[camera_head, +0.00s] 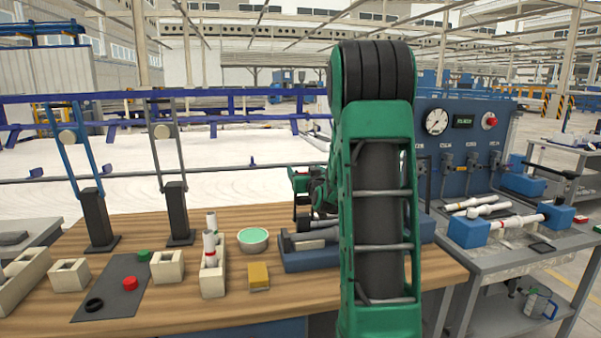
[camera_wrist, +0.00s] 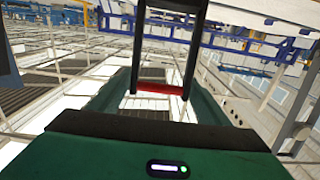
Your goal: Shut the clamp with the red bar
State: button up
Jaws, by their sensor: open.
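The clamp's red bar (camera_wrist: 160,89) shows in the wrist view. It runs between two dark arms (camera_wrist: 190,50) that reach in from the top edge of the picture. My gripper (camera_wrist: 160,72) is open, with a green finger on either side of the bar. The bar appears within the gap, but I cannot tell whether a finger touches it. Part of a green and black mechanism (camera_head: 304,188) shows just left of my arm.
Two other clamps, one with blue arms (camera_head: 80,150) and one with grey arms (camera_head: 167,155), stand upright on the wooden table (camera_head: 205,322). Blocks, pipes, a green-topped bowl (camera_head: 253,240) and a yellow block (camera_head: 258,276) crowd it. A gauge panel (camera_head: 465,125) stands at right.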

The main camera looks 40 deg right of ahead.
jog(key=shift+x, duration=1.15)
jog(key=c, duration=1.3)
jog(key=shift+c, duration=0.2)
jog(key=shift+a, duration=0.1)
